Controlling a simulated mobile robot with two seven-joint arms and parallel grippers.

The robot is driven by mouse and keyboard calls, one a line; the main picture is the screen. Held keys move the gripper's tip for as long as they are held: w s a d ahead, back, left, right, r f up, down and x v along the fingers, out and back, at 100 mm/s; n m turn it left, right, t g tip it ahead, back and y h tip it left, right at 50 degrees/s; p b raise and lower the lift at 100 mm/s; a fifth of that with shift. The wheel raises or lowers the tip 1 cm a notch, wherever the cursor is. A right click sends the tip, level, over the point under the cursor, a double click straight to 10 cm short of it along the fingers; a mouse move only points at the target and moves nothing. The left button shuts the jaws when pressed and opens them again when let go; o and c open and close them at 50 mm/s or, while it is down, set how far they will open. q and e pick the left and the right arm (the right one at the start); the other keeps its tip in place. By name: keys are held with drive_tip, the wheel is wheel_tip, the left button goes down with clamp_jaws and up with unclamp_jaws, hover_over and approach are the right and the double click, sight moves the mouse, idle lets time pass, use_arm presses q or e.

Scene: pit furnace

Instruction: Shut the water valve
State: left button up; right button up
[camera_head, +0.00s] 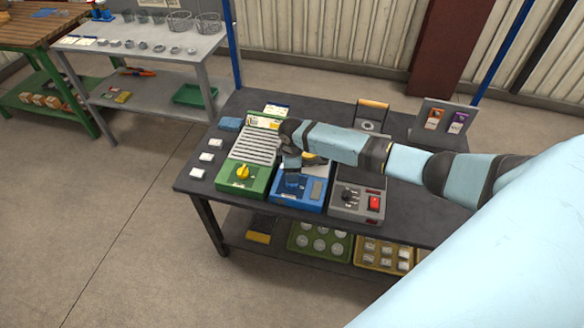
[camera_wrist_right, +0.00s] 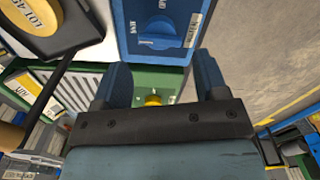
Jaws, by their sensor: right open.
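A green unit (camera_head: 236,189) with slanted rails carries a yellow knob (camera_head: 243,172) on its front. I cannot read which control is marked as the water valve. The right wrist view shows my open gripper (camera_wrist_right: 160,75), with nothing held between its blue fingers. In that view the yellow knob (camera_wrist_right: 153,100) shows in the gap between the fingers. The blue unit's panel (camera_wrist_right: 135,38) with a round blue dial (camera_wrist_right: 160,28) lies beyond the fingertips. My left gripper is not in view.
A grey unit (camera_head: 345,207) with a red switch (camera_head: 375,202) stands right of the blue unit. White tags lie at the dark table's (camera_head: 196,181) left edge. A card stand (camera_head: 447,119) is at the back right. Green and yellow trays sit on the lower shelf.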

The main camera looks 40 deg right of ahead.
wheel_tip(320, 180, up, 8)
drive_tip(key=shift+f, duration=0.15)
idle(0.5)
